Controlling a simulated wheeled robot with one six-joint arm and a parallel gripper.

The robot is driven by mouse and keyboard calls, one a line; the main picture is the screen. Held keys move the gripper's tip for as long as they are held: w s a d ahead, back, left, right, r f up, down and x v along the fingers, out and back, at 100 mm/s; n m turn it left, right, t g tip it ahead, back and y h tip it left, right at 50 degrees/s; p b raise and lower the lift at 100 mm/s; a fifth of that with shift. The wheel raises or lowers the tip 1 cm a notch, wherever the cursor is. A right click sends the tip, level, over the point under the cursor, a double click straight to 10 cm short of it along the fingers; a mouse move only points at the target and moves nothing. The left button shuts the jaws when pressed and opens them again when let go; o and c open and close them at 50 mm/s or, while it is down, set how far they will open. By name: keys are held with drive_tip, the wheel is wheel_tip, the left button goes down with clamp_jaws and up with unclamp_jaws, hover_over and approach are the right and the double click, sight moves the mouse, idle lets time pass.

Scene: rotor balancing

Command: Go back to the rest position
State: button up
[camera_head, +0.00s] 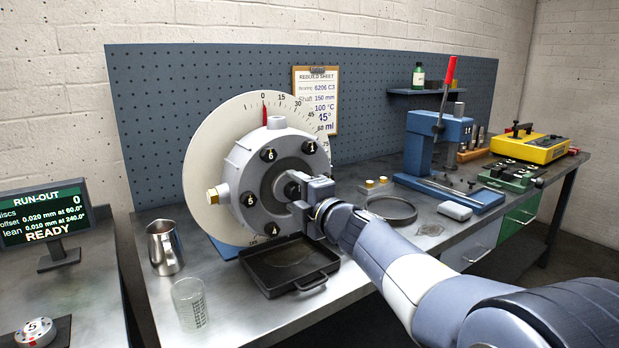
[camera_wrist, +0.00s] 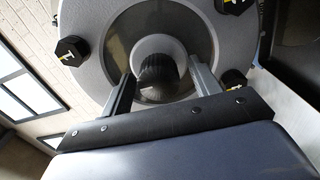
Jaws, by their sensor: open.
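My gripper (camera_wrist: 160,90) is open in the wrist view, its two fingers on either side of the round central hub (camera_wrist: 158,66) of the rotor. I cannot tell whether the fingers touch the hub. In the head view my arm reaches from the lower right to the front of the grey rotor housing (camera_head: 247,174), and my wrist hides part of its right side. A white dial disc (camera_head: 205,150) with a red pointer stands behind the housing.
A black tray (camera_head: 262,284) lies below the rotor. A metal jug (camera_head: 164,247) and a clear beaker (camera_head: 190,303) stand to the left. A round dark pan (camera_head: 392,209), a blue press (camera_head: 437,140) and a yellow case (camera_head: 530,147) are to the right. A run-out display (camera_head: 42,215) stands at far left.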

drive_tip(key=m+p, duration=0.2)
drive_tip(key=m, duration=0.3)
drive_tip(key=shift+r+m, duration=0.1)
drive_tip(key=shift+m, duration=0.2)
